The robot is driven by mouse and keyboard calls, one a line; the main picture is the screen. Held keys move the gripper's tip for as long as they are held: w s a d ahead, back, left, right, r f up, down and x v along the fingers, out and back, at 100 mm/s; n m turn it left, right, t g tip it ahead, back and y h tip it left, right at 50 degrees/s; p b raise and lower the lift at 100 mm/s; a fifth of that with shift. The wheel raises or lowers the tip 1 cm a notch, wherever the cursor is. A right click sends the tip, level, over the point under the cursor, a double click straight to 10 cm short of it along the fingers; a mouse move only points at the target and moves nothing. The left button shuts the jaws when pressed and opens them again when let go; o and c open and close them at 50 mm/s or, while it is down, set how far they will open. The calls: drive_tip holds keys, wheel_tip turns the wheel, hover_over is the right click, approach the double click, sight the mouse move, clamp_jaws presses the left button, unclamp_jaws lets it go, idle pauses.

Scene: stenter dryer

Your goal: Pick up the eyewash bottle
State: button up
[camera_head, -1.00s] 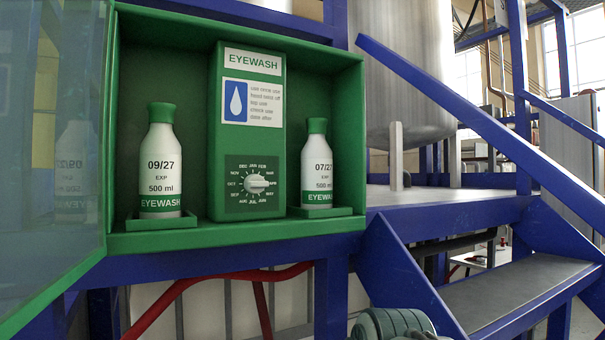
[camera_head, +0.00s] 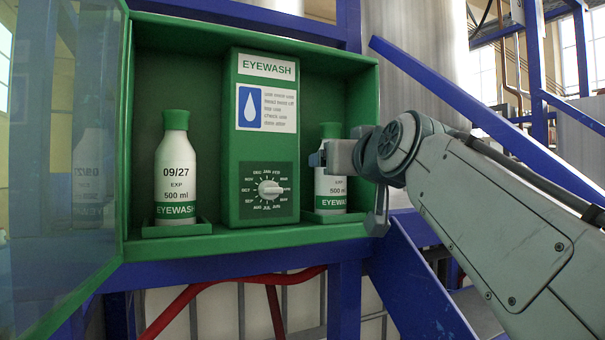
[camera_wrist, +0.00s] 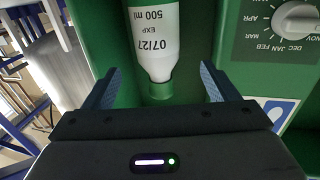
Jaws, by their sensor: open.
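Two white eyewash bottles with green caps stand upright in a green cabinet. The left bottle (camera_head: 176,172), marked 09/27, stands on its green holder with nothing near it. The right bottle (camera_head: 330,185) stands on its holder, partly hidden behind my gripper (camera_head: 318,158) in the head view. In the wrist view this right bottle (camera_wrist: 153,40) appears upside down and reads 07/27. My gripper (camera_wrist: 157,88) is open there, one finger on each side of the bottle's cap end.
The green cabinet (camera_head: 240,245) has its glass door (camera_head: 60,170) open at the left. A green eyewash box (camera_head: 262,140) with a dial (camera_head: 270,189) stands between the bottles. A blue stair rail (camera_head: 480,115) runs at the right behind my arm.

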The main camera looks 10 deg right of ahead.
drive_tip(key=w+p, duration=0.2)
drive_tip(key=w, duration=0.6)
drive_tip(key=shift+w+a+p, duration=0.25)
drive_tip(key=shift+p, duration=0.15)
drive_tip(key=c, duration=1.2)
drive_tip(key=shift+c, duration=1.4)
drive_tip(key=shift+s+r, duration=0.1)
drive_tip(key=shift+r, duration=0.05)
